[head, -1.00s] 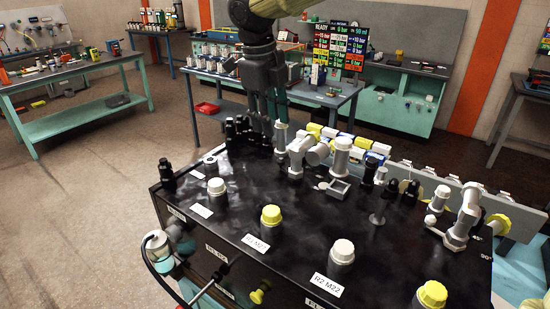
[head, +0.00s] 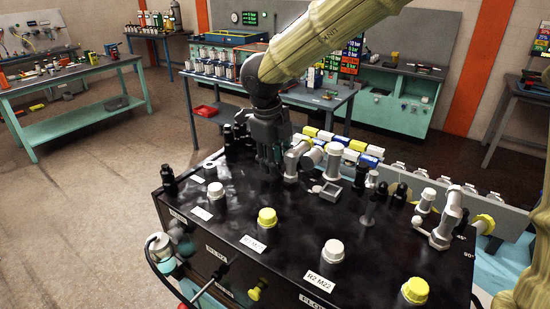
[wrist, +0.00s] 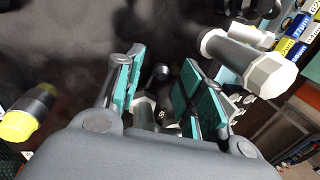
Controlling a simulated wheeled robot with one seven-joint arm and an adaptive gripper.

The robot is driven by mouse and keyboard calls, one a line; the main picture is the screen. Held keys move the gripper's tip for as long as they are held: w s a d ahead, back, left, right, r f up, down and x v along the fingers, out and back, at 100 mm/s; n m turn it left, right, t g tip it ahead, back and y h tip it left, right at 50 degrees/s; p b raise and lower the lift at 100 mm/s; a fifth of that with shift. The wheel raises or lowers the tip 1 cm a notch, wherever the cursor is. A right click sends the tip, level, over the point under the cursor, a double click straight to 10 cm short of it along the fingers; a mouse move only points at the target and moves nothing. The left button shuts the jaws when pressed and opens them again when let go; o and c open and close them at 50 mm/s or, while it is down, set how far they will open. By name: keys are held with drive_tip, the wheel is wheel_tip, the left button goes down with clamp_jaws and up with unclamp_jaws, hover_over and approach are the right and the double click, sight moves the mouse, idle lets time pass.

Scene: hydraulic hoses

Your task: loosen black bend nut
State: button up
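My gripper (head: 270,158) points down at the back left of the black bench top, among the fittings. In the wrist view its two teal-padded fingers (wrist: 164,90) stand apart. A small black fitting (wrist: 160,74) and a grey hex part (wrist: 144,108) show in the gap between them, with no clear contact on both sides. I cannot tell for sure which part is the black bend nut. A grey bend fitting (head: 298,158) stands just right of the gripper in the head view. The fingertips are partly lost against the dark fittings.
Black fittings (head: 238,135) stand close left of my gripper. A large grey capped fitting (wrist: 250,65) is close right of the fingers in the wrist view. Yellow-capped (head: 267,217) and white-capped (head: 333,250) ports stand toward the front. Boxes (head: 345,143) line the back edge.

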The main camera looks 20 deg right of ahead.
drive_tip(key=shift+w+f, duration=0.25)
drive_tip(key=shift+w, duration=0.1)
drive_tip(key=shift+s+r, duration=0.15)
drive_tip(key=shift+s, duration=0.1)
drive_tip(key=c, duration=0.3)
clamp_jaws()
